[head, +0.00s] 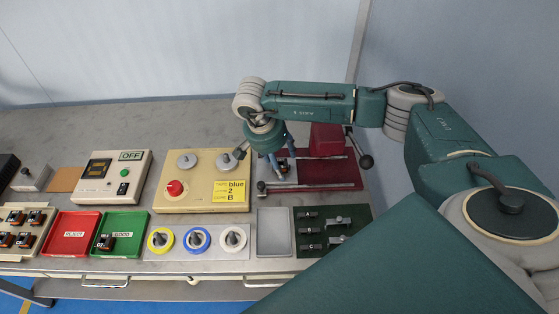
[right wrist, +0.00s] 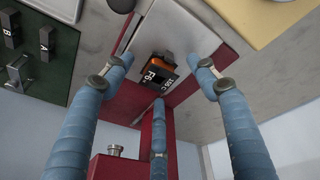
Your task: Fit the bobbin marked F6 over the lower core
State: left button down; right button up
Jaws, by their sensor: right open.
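The bobbin marked F6 (right wrist: 158,74), orange and black with white lettering, sits at the light plate (right wrist: 186,32) of the red fixture in the right wrist view. In the head view it shows small and dark (head: 283,166), partly hidden by my fingers. I cannot make out the lower core or tell whether the bobbin is around it. My right gripper (right wrist: 166,98) is open, its three blue fingers spread around the bobbin with visible gaps. In the head view my right gripper (head: 279,164) points down over the fixture. My left gripper is not in view.
The red fixture (head: 335,173) has a red block (head: 326,139) and rods with dark knobs. A cream panel (head: 190,202) stands left of it. In front are a grey tray (head: 274,248), a dark green board (head: 345,212) with black blocks, and green (head: 131,222) and red (head: 77,221) trays.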

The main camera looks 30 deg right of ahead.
jog(key=v, duration=1.1)
jog(key=shift+r, duration=0.4)
